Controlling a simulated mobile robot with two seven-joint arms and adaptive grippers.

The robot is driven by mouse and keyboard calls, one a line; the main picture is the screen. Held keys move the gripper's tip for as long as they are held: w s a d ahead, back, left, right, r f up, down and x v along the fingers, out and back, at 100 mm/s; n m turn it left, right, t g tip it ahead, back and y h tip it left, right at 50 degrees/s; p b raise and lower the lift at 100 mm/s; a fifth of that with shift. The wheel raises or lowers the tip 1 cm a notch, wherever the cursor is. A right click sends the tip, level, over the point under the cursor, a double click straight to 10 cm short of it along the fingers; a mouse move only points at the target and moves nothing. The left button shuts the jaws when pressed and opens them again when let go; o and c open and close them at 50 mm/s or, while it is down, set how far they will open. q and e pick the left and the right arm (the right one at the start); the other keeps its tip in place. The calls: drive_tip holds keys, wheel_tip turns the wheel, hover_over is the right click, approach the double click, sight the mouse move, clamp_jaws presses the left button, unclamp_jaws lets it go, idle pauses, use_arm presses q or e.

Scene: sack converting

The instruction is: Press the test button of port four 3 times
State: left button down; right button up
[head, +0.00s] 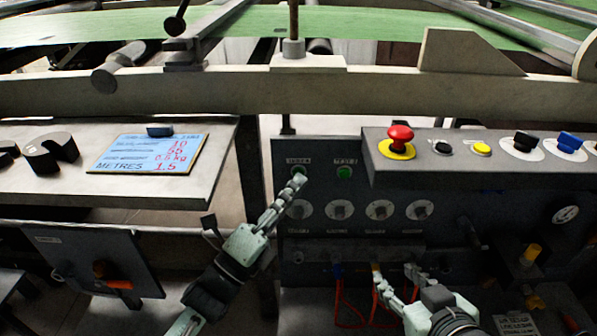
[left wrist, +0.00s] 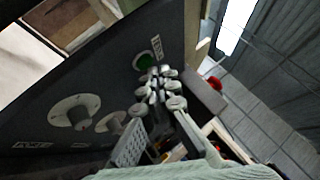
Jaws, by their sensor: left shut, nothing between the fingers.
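The dark control panel (head: 290,235) has two green buttons near its top, a left one (head: 298,169) and a right one (head: 344,173). The small labels above them are too small to read surely. Below them is a row of several round dials (head: 340,210). My left gripper (head: 297,181) is shut and empty, its tips just below and in front of the left green button. In the left wrist view its fingertips (left wrist: 165,85) are close to a green button (left wrist: 143,62); I cannot tell whether they touch. My right gripper (head: 394,269) has its fingers apart, low before the panel by red cables.
A console with a red mushroom button (head: 400,135) and a yellow button (head: 481,149) juts out at the right. A grey table with a blue card (head: 150,153) stands left. A thick beam (head: 230,95) crosses behind. Red cables (head: 340,305) hang below the panel.

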use_arm(q)
drive_tip(key=shift+s, duration=0.25)
use_arm(e)
drive_tip(key=shift+r, duration=0.1)
use_arm(q)
drive_tip(key=s+p, duration=0.1)
drive_tip(key=s, duration=0.4)
use_arm(e)
drive_tip(key=shift+r, duration=0.45)
idle(1.7)
